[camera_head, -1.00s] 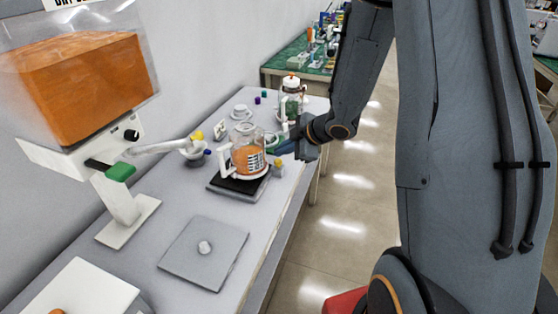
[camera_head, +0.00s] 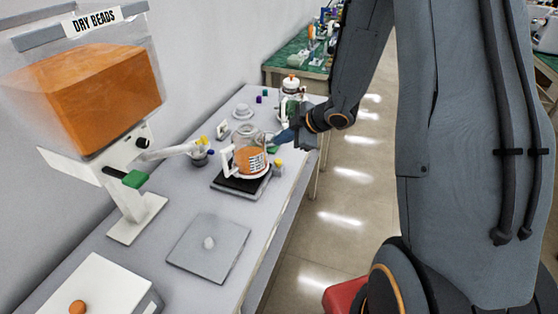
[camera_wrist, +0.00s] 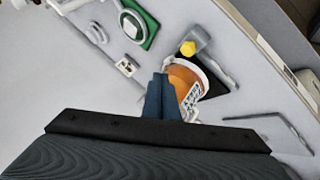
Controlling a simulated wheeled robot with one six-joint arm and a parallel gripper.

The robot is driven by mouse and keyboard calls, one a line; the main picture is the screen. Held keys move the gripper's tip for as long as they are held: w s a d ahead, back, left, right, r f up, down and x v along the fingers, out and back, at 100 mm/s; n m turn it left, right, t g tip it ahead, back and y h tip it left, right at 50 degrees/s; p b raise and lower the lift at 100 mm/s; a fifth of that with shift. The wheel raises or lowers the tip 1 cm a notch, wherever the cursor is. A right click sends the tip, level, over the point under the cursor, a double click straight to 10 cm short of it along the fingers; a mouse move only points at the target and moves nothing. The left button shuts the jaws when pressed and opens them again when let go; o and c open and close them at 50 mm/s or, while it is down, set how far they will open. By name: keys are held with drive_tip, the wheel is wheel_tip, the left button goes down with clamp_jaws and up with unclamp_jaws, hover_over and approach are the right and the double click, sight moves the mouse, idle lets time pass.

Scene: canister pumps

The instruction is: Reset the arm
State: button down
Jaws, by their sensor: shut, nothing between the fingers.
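My gripper (camera_head: 284,137) is over the table, just right of a clear canister of orange beads (camera_head: 249,158) in the head view. In the wrist view my gripper (camera_wrist: 164,76) has its blue fingers together with nothing between them. The fingers overlap part of the canister (camera_wrist: 186,80) there; I cannot tell whether they touch it. The canister stands upright on a black scale-like base (camera_head: 240,186).
A dispenser labelled DRY BEADS (camera_head: 85,85) stands at the left, its green-tipped lever (camera_head: 133,179) over the table. A grey square plate (camera_head: 209,249) lies in front. A second canister (camera_head: 291,88) and small coloured pieces stand behind.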

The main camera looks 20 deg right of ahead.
idle(0.4)
drive_tip(key=s+d+r+m+g+h, duration=0.1)
drive_tip(key=s+d+r+m+h, duration=0.35)
drive_tip(key=s+m, duration=0.3)
drive_tip(key=s+a+m+g, duration=0.2)
drive_tip(key=s+m, duration=0.2)
drive_tip(key=s, duration=0.4)
drive_tip(key=s+a+r+m+g+b, duration=0.1)
drive_tip(key=s+a+m+g, duration=0.2)
drive_tip(key=s, duration=0.5)
drive_tip(key=shift+s+r+m+h, duration=0.25)
drive_tip(key=shift+s+m+h, duration=0.15)
drive_tip(key=shift+m, duration=0.45)
idle(0.3)
